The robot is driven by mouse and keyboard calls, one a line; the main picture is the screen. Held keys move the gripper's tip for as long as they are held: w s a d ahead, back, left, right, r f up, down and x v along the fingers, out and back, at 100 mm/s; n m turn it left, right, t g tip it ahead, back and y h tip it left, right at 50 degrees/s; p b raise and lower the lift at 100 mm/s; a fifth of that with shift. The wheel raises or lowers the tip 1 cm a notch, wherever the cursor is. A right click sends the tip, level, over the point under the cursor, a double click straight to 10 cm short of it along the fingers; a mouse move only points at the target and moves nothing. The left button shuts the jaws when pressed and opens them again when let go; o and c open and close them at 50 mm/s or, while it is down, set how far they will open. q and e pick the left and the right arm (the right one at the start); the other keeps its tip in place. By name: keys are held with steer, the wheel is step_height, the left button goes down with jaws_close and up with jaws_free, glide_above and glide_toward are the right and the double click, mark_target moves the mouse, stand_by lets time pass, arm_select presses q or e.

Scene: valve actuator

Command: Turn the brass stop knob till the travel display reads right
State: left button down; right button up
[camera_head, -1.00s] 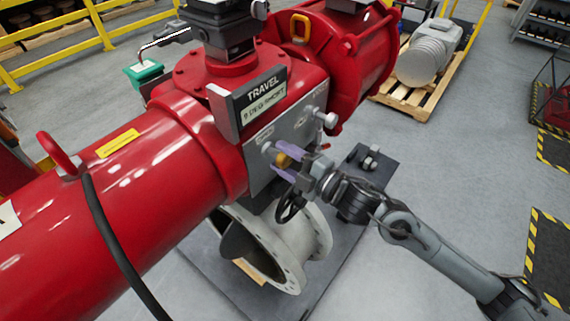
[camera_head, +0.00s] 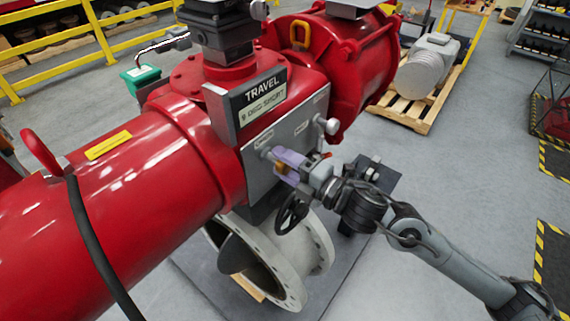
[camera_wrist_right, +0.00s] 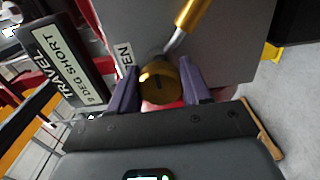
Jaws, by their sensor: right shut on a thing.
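The brass stop knob (camera_wrist_right: 158,84) sits on the grey plate of the red valve actuator (camera_head: 170,150). It is round with a dark slot mark across its face. My right gripper (camera_wrist_right: 160,88) is shut on it, with one purple finger on each side. In the head view the right gripper (camera_head: 290,165) covers most of the knob, and only a bit of brass shows. The travel display (camera_head: 262,98) above the plate reads "9 DEG SHORT"; it also shows sideways in the wrist view (camera_wrist_right: 68,62). My left gripper is out of view.
A black handwheel (camera_head: 291,213) is just below my right gripper, above a pale flanged pipe (camera_head: 292,260). In the wrist view a brass-coloured rod (camera_wrist_right: 190,25) passes close behind the knob.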

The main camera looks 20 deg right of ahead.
steer(key=shift+d, duration=0.1)
steer(key=o, duration=1)
steer(key=shift+o, duration=0.2)
steer(key=shift+s+d+f, duration=0.15)
steer(key=shift+s+d, duration=0.15)
steer(key=shift+s, duration=0.25)
steer(key=b+v, duration=0.2)
steer(key=v, duration=0.7)
steer(key=shift+s, duration=0.2)
